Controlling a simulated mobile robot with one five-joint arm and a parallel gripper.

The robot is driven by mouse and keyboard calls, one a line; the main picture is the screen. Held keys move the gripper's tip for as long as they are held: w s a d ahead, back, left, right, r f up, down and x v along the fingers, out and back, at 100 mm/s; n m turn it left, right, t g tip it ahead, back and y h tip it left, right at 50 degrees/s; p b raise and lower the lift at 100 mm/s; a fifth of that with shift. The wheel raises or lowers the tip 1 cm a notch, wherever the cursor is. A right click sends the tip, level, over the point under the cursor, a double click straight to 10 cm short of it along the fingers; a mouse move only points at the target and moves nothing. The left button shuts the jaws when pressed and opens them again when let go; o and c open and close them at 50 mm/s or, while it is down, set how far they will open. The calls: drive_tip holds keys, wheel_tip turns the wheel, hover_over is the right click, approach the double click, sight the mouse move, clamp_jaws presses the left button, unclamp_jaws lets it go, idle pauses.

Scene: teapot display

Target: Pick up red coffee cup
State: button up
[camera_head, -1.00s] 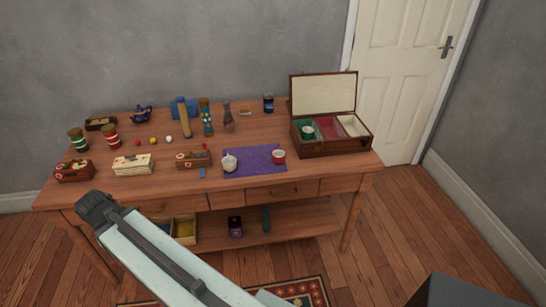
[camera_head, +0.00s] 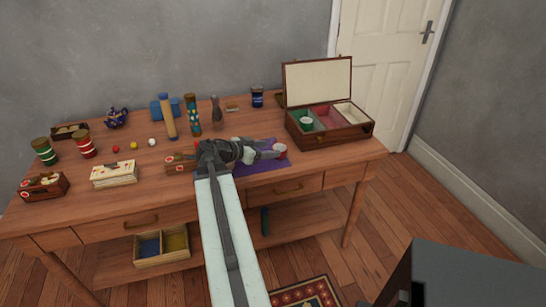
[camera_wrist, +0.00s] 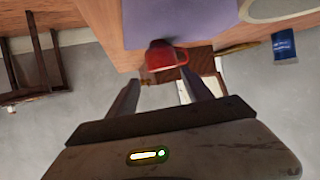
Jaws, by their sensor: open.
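In the wrist view, the red cup (camera_wrist: 164,55) shows just beyond the tips of my gripper (camera_wrist: 161,80), roughly between the two fingers. The fingers are apart and nothing is held. The mat (camera_wrist: 180,22) fills the top of the wrist view. Whether a finger touches the cup cannot be told.
An open wooden box (camera_head: 330,135) with a green cup (camera_head: 306,123) stands right of the mat. A white rounded thing (camera_wrist: 285,9) is close by in the wrist view. Tins, bottles and small boxes occupy the table's left and back. A door (camera_head: 390,60) is behind.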

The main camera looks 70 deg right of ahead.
sight(284, 147)
drive_tip(key=b+x, duration=0.1)
drive_tip(key=x, duration=0.1)
drive_tip(key=b+x, duration=0.1)
drive_tip(key=x, duration=0.4)
drive_tip(key=shift+w+d+f+b, duration=0.15)
drive_tip(key=shift+w+d+b, duration=0.1)
drive_tip(key=shift+b, duration=0.15)
drive_tip(key=shift+a, duration=0.1)
drive_tip(key=c, duration=1)
drive_tip(key=shift+c, duration=0.2)
wheel_tip(284, 147, up, 11)
drive_tip(key=p, duration=1)
drive_tip(key=shift+f, duration=0.25)
